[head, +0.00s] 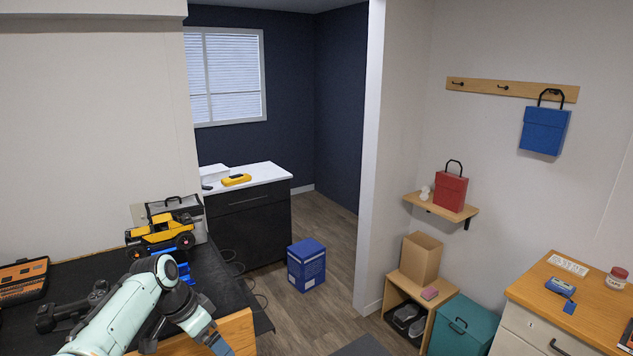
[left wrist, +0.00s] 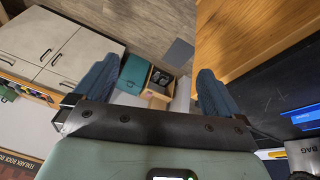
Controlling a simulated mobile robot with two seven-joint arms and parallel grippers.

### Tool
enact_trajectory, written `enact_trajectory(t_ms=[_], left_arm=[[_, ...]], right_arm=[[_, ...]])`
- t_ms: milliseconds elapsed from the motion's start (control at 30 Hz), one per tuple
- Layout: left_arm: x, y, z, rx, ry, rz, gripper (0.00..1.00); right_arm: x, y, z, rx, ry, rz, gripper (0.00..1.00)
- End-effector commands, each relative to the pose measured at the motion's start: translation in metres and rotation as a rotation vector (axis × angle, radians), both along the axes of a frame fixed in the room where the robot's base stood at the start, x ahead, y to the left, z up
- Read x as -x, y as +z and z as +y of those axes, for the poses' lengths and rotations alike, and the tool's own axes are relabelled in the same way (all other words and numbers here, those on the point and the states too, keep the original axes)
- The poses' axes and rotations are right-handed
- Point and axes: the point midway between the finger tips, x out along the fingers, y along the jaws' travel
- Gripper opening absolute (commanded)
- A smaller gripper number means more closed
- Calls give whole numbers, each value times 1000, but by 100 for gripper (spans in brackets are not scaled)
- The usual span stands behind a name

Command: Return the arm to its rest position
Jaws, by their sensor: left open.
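My left arm reaches in from the lower left of the head view, over the dark-topped workbench (head: 232,298). My left gripper (head: 220,345) points down towards the bottom edge, beside the bench's wooden front. In the left wrist view my left gripper (left wrist: 157,72) shows two blue fingers spread apart with nothing between them. My right gripper is in neither view.
An orange-and-black case (head: 22,280) lies at the bench's left. A blue box (head: 306,265) stands on the floor beyond the bench. At right are a teal bin (head: 462,328), a cubby (head: 400,290) and a wooden-topped cabinet (head: 600,318). Floor between is mostly clear.

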Motion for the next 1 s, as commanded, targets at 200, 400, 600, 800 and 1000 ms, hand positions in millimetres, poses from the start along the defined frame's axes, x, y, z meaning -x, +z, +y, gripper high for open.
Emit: enact_trajectory(t_ms=[200,400,600,800,1000], left_arm=[[2,-173,-22,27,216,132,98],[62,-313,-43,50,435,244,98],[172,-413,-70,68,671,363,98],[274,-447,-93,81,871,451,98],[314,-448,-101,86,958,478,98]], right_arm=[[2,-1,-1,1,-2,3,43],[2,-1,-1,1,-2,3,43],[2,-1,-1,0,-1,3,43],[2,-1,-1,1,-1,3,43],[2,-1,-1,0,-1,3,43]])
